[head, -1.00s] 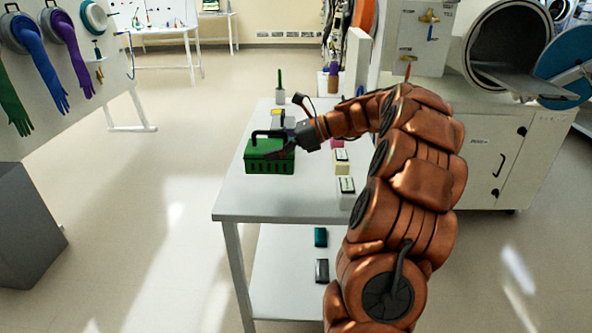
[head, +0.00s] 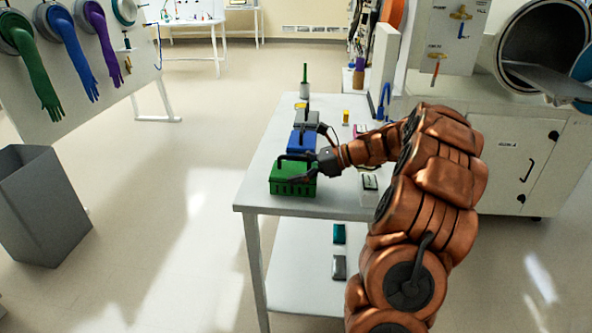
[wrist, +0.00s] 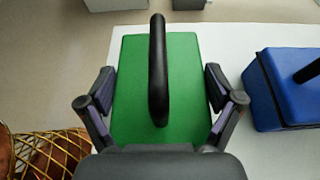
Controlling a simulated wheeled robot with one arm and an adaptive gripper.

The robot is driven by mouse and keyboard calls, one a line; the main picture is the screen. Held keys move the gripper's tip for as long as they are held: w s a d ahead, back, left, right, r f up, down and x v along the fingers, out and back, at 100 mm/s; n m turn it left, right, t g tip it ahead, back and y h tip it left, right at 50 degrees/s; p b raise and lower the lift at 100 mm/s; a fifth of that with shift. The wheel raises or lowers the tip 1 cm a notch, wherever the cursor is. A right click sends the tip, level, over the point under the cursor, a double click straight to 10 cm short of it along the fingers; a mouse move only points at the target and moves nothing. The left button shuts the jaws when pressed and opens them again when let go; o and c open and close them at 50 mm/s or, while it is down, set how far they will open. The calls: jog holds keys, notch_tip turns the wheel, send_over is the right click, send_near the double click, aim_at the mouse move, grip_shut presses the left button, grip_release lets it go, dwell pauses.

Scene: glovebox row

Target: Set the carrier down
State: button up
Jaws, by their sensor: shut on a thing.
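The green carrier (head: 296,180), a box with a black arched handle, is at the near left corner of the white table (head: 259,195). My gripper (head: 311,166) is shut on it from the right. In the wrist view the green lid (wrist: 185,105) fills the middle and the black handle (wrist: 157,75) runs between my two fingers (wrist: 160,78). The carrier looks level and very low over the tabletop or on it; I cannot tell whether its base touches. Its underside is hidden.
A blue carrier (head: 303,142) stands close behind the green one, with a grey carrier (head: 306,119) beyond it. A green-handled pot (head: 304,88) is at the back. A small pale box (head: 370,182) sits to the right. The table's left edge is close to the green carrier.

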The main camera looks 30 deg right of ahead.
jog(key=o, duration=1.2)
jog(key=shift+f, duration=0.1)
jog(key=shift+s+d+r, duration=0.2)
jog(key=shift+d+r, duration=0.05)
jog(key=shift+d, duration=0.05)
jog(key=v, duration=1.1)
jog(key=shift+s+d+r, duration=0.1)
jog(key=shift+d, duration=0.05)
